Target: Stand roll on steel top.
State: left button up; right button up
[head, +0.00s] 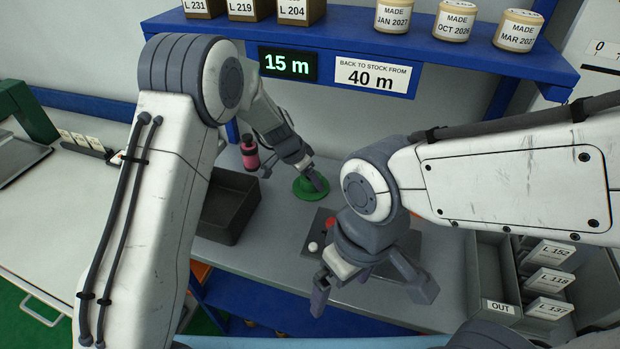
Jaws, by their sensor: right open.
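The steel top (282,234) is the grey bench surface under both arms. A round green disc (300,193) lies flat on it near the back; I cannot tell whether it is a roll or a base. My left gripper (318,184) points down at the green disc, and its fingers overlap it in the head view. Whether they touch it or hold anything is unclear. My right gripper (372,290) is open and empty over the front of the bench, above a dark control panel. No roll shows clearly on the steel top.
A dark tray (232,210) and pink bottle (249,153) stand left. Bins with an OUT label (500,308) stand right. A blue shelf (450,50) overhead carries labelled tan cylinders (453,20) and boxes.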

aim_at(301, 191)
pick_arm(q)
jog(key=shift+f, duration=0.2)
jog(key=o, duration=1.4)
jog(key=shift+o, duration=0.2)
jog(key=shift+r, duration=0.2)
jog(key=shift+a+r, duration=0.15)
jog(key=shift+r, duration=0.1)
jog(key=b+v, duration=0.1)
jog(key=v, duration=0.6)
jog(key=shift+s, duration=0.1)
